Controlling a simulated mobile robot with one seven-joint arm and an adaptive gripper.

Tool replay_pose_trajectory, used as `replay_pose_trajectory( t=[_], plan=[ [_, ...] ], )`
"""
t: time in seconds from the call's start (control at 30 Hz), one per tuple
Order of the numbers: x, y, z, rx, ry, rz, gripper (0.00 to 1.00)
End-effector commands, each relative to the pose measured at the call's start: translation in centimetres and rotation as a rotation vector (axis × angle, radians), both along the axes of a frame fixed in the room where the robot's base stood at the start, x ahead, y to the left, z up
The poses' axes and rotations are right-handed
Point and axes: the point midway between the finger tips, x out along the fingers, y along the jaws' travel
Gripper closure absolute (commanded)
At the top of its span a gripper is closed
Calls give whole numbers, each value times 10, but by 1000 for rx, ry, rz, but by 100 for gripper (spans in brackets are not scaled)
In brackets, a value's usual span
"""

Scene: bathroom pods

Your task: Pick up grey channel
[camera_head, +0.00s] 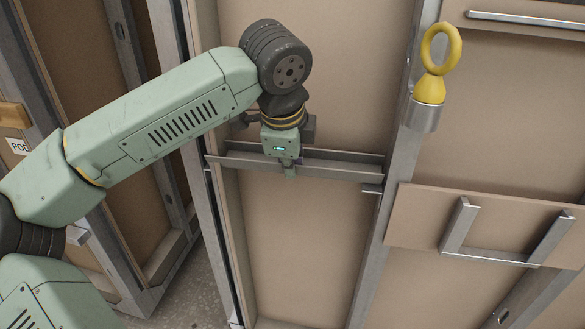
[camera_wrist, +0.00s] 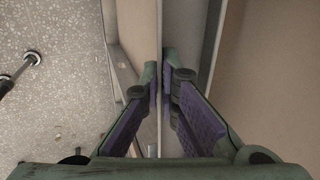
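The grey channel (camera_head: 340,166) is a long metal profile lying crosswise over the front of a beige panel, between two upright metal posts in the head view. My gripper (camera_head: 291,173) points down at its middle. In the wrist view my gripper (camera_wrist: 161,75) has its purple-padded fingertips close together, one on each side of the thin upright wall of the channel (camera_wrist: 159,30). The fingertips appear to touch that wall. In the head view my wrist hides part of the channel behind it.
A yellow ring-topped fitting (camera_head: 437,60) on a metal cylinder stands right of my gripper. A beige board with a grey metal bracket (camera_head: 490,256) is at the right. Upright posts (camera_head: 385,215) flank the channel. Speckled floor (camera_wrist: 55,90) shows at the left in the wrist view.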

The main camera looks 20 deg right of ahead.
Motion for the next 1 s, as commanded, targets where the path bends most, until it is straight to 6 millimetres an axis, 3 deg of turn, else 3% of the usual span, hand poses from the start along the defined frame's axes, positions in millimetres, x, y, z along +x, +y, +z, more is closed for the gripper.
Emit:
replay_pose_trajectory(
  t=[0.5,1.0],
  plan=[
    [1,0,34,-4,-6,1,100],
    [-7,6,33,-4,-7,2,100]
  ],
)
